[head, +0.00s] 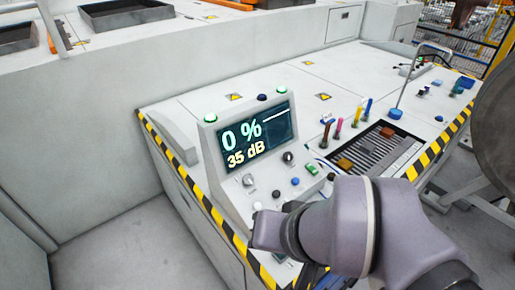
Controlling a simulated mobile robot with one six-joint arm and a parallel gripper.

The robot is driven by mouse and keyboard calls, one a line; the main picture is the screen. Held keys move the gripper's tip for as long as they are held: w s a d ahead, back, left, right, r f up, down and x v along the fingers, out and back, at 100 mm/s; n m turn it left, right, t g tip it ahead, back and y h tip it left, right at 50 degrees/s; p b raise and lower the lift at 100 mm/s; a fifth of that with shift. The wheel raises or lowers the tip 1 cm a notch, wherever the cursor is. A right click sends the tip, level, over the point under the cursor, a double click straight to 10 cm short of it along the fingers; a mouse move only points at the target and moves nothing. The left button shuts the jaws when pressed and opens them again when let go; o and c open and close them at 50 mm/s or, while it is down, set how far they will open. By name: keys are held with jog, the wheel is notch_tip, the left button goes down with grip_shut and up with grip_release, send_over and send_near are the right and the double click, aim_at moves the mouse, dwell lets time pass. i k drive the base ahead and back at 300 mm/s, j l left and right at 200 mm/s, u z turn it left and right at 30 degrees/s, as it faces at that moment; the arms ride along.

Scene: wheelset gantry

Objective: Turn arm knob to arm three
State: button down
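A grey control box (231,203) stands on the white console, with a screen (257,134) reading "0 %" and "35 dB". Below the screen are two knobs, a left knob (248,180) and a right knob (288,157). Their labels are too small to read, so I cannot tell which is the arm knob. My arm's wrist covers the box's lower right corner, in front of and below both knobs. I cannot make out my gripper's fingers or whether they touch anything.
Small buttons, one blue (295,181) and one white (257,205), sit below the knobs. Right of the box are a dark slatted tray (405,160) and several coloured upright handles. Yellow-black striping marks the console's edges. Grey floor (140,250) is clear at the left.

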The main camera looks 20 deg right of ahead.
aim_at(248, 179)
jog(key=j, duration=0.3)
jog(key=i+j, duration=0.15)
jog(key=j, duration=0.15)
jog(key=i+j, duration=0.5)
